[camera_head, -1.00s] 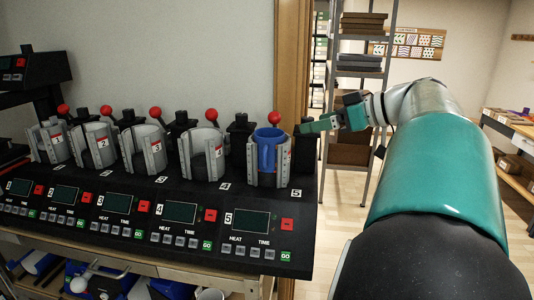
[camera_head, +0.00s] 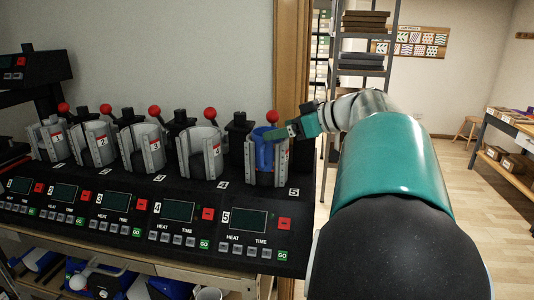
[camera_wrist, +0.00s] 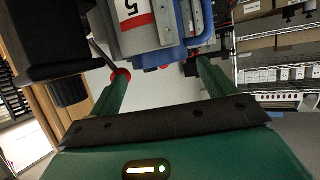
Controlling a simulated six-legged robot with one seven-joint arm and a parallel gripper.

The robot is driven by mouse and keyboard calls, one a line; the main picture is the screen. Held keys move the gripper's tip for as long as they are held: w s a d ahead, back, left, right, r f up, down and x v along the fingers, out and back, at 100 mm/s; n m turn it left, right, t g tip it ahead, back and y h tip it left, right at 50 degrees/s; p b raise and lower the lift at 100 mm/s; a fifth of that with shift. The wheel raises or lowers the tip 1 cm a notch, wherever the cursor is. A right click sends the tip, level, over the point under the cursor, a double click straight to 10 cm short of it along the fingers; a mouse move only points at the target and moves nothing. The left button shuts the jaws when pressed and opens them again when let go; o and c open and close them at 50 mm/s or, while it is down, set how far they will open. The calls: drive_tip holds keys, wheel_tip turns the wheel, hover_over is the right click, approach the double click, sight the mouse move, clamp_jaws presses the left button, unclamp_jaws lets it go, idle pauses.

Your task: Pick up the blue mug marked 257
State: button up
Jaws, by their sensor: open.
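The blue mug (camera_head: 264,153) sits in the rightmost press (camera_head: 282,163), labelled 5, between its grey clamp plates. No 257 mark can be read on it. My gripper (camera_head: 272,134) reaches in from the right, with its fingers at the upper right of the mug near its rim. In the wrist view my gripper (camera_wrist: 162,76) has its fingers wide apart, with nothing held between them. Ahead of them are the grey press with its 5 label (camera_wrist: 130,8) and a strip of the blue mug (camera_wrist: 182,18). Whether a finger touches the mug cannot be told.
A red lever knob (camera_head: 272,116) stands close behind the mug and shows near the left finger in the wrist view (camera_wrist: 121,75). Several more presses (camera_head: 141,148) stand to the left on the black control console (camera_head: 150,195). A metal shelf (camera_head: 385,50) rises behind my arm.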

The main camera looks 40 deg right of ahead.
drive_tip(key=x, duration=0.4)
drive_tip(key=shift+s, duration=0.1)
drive_tip(key=c, duration=1.3)
